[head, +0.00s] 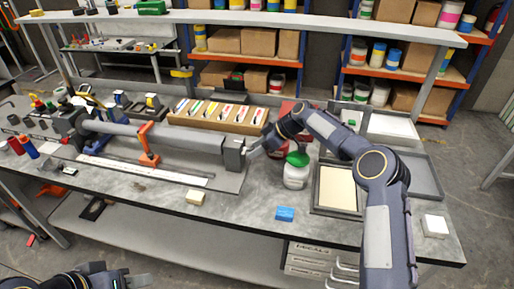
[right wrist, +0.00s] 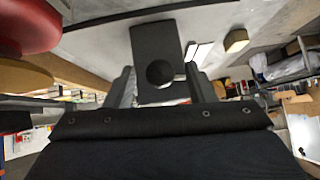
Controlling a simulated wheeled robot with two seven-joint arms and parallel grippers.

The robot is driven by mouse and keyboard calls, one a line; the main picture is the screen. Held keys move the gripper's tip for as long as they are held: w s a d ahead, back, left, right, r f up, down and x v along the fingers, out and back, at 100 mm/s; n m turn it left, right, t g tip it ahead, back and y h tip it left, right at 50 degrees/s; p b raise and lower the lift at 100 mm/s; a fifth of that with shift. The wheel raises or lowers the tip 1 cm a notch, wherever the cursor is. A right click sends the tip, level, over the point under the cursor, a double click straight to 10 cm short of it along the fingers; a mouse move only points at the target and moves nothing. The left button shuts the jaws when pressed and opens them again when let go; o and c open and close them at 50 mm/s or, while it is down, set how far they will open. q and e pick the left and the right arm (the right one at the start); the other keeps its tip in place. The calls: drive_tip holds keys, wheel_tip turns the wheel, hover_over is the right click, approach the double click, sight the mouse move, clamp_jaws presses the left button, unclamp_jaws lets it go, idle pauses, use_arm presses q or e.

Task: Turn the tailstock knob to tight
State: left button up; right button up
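The tailstock (head: 234,155) is a dark grey block at the right end of the long grey tube (head: 160,138) on the bench rig. In the right wrist view the tailstock (right wrist: 150,45) shows as a dark block with a round dark feature, likely the knob (right wrist: 160,72), on its face. My right gripper (head: 252,148) is at the tailstock's right side. In the right wrist view its two fingers (right wrist: 165,88) stand apart on either side of the block's end. Whether they touch it I cannot tell. My left gripper (head: 138,280) is low at the bottom left, away from the bench top; its finger gap is unclear.
A red object (head: 283,128) is behind the gripper. A blue block (head: 285,213) and a cream block (head: 195,197) lie on the bench front. Trays (head: 338,190) are at the right.

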drive_tip(key=b+v, duration=0.2)
drive_tip(key=v, duration=0.5)
drive_tip(key=shift+d+r, duration=0.3)
drive_tip(key=shift+c, duration=0.2)
